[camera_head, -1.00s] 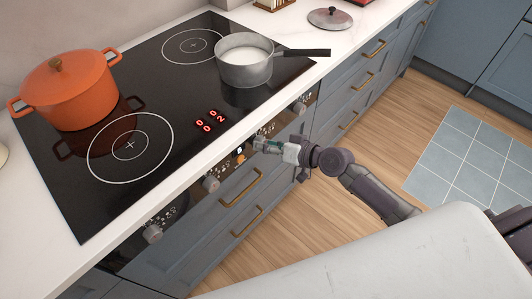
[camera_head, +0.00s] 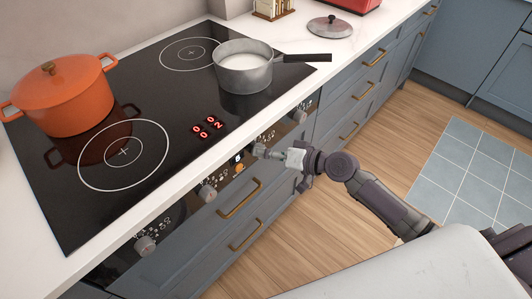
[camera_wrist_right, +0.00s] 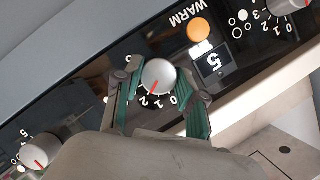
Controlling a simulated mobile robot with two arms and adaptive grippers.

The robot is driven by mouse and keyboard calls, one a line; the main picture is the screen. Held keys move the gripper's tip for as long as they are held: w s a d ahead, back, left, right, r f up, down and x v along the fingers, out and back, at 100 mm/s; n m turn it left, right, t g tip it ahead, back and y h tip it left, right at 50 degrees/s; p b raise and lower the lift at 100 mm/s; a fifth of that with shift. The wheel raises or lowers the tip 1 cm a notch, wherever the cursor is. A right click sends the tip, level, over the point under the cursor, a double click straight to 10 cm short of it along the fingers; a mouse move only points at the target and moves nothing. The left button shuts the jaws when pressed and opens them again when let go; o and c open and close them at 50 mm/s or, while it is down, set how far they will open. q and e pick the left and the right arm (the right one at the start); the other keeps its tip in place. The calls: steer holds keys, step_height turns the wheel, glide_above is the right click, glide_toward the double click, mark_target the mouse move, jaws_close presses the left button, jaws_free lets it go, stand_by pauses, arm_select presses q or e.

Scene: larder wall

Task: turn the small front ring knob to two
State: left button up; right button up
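The small front ring knob (camera_wrist_right: 158,75) is a silver dial in the wrist view, on the dark panel beside the orange WARM button. Its red mark points down-left, near a printed 2. My right gripper (camera_wrist_right: 162,84) has a green-padded finger on each side of it, with narrow gaps; the fingers look open around it. The red readout (camera_head: 208,127) on the hob shows three zeros and a 2 at the lower right. My left gripper is not in view.
Other knobs sit along the panel at left (camera_head: 147,245), middle (camera_head: 208,193) and right (camera_head: 300,116). An orange pot (camera_head: 65,98) and a grey saucepan (camera_head: 243,73) of white liquid stand on the hob. Drawer handles (camera_head: 240,199) stick out below the panel. The floor is clear.

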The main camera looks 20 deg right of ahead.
steer(key=o, duration=0.4)
steer(key=v, duration=1.2)
